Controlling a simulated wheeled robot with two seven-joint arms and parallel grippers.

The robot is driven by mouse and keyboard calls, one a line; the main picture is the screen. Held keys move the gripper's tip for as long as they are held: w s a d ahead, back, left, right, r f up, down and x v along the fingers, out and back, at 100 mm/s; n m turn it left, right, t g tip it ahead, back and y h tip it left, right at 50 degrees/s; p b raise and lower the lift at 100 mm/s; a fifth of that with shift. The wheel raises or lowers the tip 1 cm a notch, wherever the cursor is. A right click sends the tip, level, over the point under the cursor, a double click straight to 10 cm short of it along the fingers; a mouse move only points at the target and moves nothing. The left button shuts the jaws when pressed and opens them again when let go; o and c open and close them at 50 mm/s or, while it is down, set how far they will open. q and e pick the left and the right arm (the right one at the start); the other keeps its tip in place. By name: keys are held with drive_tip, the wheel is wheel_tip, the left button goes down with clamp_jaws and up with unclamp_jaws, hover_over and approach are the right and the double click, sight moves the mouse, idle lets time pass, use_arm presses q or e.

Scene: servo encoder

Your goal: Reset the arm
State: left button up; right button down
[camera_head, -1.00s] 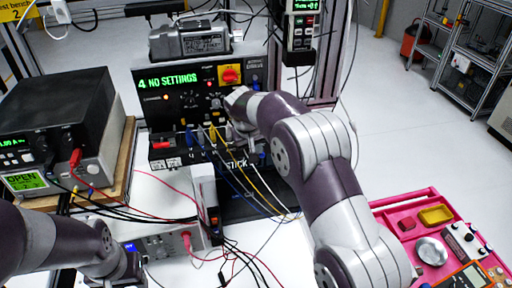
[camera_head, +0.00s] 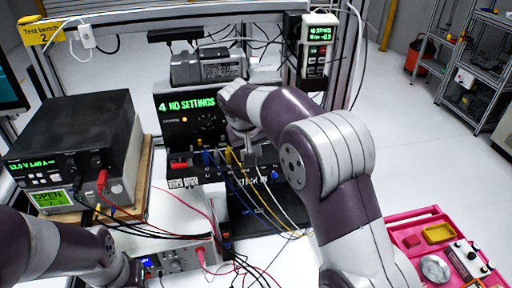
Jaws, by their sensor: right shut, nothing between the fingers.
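My right arm reaches from the lower right to the black test box. The right gripper (camera_head: 240,145) is at the front of the box, by the cable sockets, partly hidden behind its own wrist; its fingers are small and hold nothing that I can see. The black test box (camera_head: 172,110) shows green text "4 NO SETTINGS" and an orange light. Blue and yellow cables (camera_head: 229,156) plug into its lower front. My left forearm shows at the lower left; its gripper is out of the picture.
A power supply (camera_head: 75,130) stands on a wooden board at left. A handheld unit (camera_head: 319,48) with a green display hangs at upper right. A pink tray (camera_head: 411,238) with a yellow box (camera_head: 438,233) is at lower right. Loose cables cross the white bench.

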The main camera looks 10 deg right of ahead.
use_arm(q)
wheel_tip(320, 180, down, 13)
drive_tip(key=b, duration=1.3)
drive_tip(key=shift+d, duration=0.15)
use_arm(e)
drive_tip(key=s+d+f+g+y, duration=0.1)
drive_tip(key=s+d+f, duration=0.2)
drive_tip(key=s+f, duration=0.8)
drive_tip(key=s+d+f+g+y, duration=0.1)
drive_tip(key=s+d+f, duration=0.1)
drive_tip(key=s+f, duration=1)
drive_tip(key=s, duration=0.4)
drive_tip(key=shift+d+f+y, duration=0.15)
drive_tip(key=shift+d+y, duration=0.25)
use_arm(q)
drive_tip(key=shift+d+r, duration=0.1)
use_arm(e)
drive_tip(key=shift+s+d, duration=0.1)
drive_tip(key=shift+s, duration=0.15)
drive_tip(key=shift+w, duration=0.1)
